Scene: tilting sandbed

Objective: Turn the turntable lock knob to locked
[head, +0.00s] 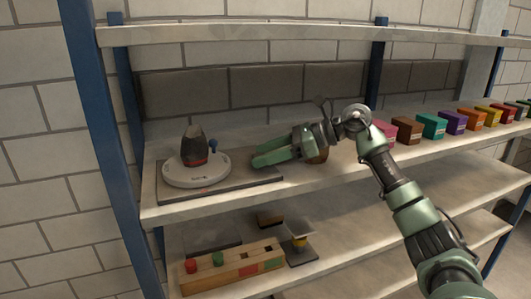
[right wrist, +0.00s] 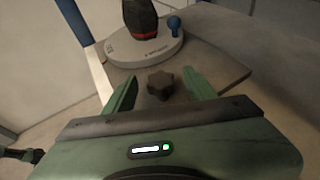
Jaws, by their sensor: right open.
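The turntable (head: 184,177) is a pale round disc on a dark base board (head: 225,190), on the middle shelf at left. A dark rock-like piece with a red band (head: 194,147) stands on it, and a blue ball knob (head: 213,146) rises at its edge. In the right wrist view, a dark star-shaped lock knob (right wrist: 160,84) sits on the board in front of the disc. My right gripper (head: 256,155) is open, its fingers on either side of the knob in that view; contact cannot be told. The knob does not show clearly in the head view. My left gripper is out of view.
A row of several coloured boxes (head: 434,126) stands on the shelf at right. A brown object (head: 319,154) is partly hidden behind my right gripper. A wooden block with coloured pegs (head: 232,268) lies on the shelf below. A blue post (head: 98,110) stands at left.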

